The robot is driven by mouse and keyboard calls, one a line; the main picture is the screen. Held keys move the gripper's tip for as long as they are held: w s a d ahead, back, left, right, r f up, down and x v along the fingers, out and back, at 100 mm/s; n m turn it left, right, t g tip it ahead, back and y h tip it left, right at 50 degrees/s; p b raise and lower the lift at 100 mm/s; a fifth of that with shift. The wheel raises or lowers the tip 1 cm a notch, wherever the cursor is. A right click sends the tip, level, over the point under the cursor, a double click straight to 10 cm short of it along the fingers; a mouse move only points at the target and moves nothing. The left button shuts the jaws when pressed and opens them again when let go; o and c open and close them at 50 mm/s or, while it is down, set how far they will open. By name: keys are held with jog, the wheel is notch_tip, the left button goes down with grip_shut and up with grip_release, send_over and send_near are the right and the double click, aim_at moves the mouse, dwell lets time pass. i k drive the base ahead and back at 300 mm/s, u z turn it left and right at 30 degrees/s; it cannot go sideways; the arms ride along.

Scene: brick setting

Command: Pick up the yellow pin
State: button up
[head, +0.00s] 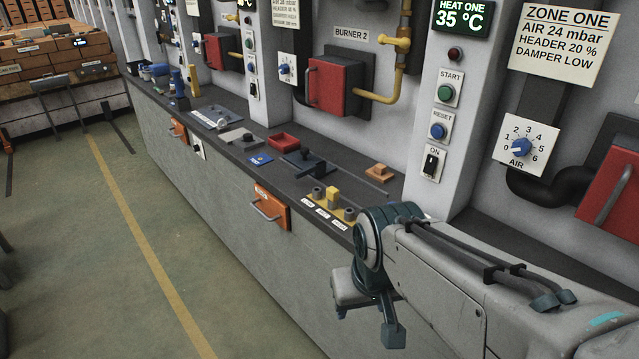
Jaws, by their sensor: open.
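What looks like the yellow pin (333,196) stands upright on a yellow plate (325,206) on the dark bench top, between two grey cylinders. Small white labels run along the front of the plate. My gripper (370,308) hangs in front of the bench, nearer to me and lower in the picture than the pin. It is apart from the pin. Its two fingers are spread and nothing shows between them.
My arm fills the lower right. Along the dark bench top (235,130) lie a red tray (284,142), a dark fixture (305,161) and a wooden block (377,173). An orange drawer front (270,206) with a handle sticks out below. The green floor (90,250) at left is mostly clear.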

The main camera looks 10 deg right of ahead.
aim_at(333, 194)
jog(key=u, duration=0.95)
jog(key=i, duration=1.6)
jog(key=z, duration=2.35)
